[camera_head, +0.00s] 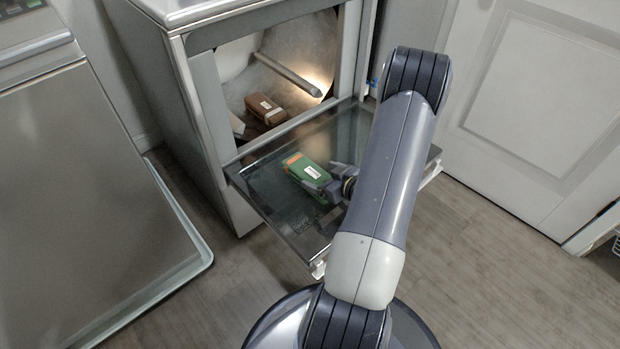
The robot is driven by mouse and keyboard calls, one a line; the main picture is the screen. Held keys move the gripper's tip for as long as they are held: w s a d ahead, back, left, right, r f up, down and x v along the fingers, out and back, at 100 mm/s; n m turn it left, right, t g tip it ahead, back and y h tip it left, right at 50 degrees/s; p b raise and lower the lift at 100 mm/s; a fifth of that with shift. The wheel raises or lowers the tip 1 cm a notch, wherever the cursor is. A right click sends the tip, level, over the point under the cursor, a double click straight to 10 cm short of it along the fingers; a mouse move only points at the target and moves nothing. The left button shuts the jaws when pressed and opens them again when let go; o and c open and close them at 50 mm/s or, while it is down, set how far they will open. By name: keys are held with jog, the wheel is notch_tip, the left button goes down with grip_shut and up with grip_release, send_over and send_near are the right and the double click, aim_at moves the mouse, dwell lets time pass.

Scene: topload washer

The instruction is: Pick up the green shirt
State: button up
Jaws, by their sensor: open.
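The green shirt (305,170) looks like a small folded green block with an orange end and a white label. It lies on the lowered glass door (262,190) of the open appliance. My gripper (324,182) is at the shirt's right end, coming in from the right. Its jaws are open, with the fingers close to the shirt or overlapping its near end. I cannot tell whether they touch it. My arm hides the right part of the door.
A brown folded item (266,108) with a white label lies inside the lit appliance drum (292,62), beside a partly hidden pale item (237,124). A second grey appliance (85,190) stands at left. A white door (540,110) is at right. Floor (205,300) is clear in front.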

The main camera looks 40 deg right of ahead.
aim_at(311, 171)
jog(key=x, duration=0.3)
jog(key=shift+w+f+b, duration=0.15)
jog(key=shift+w+b, duration=0.05)
jog(key=shift+b, duration=0.15)
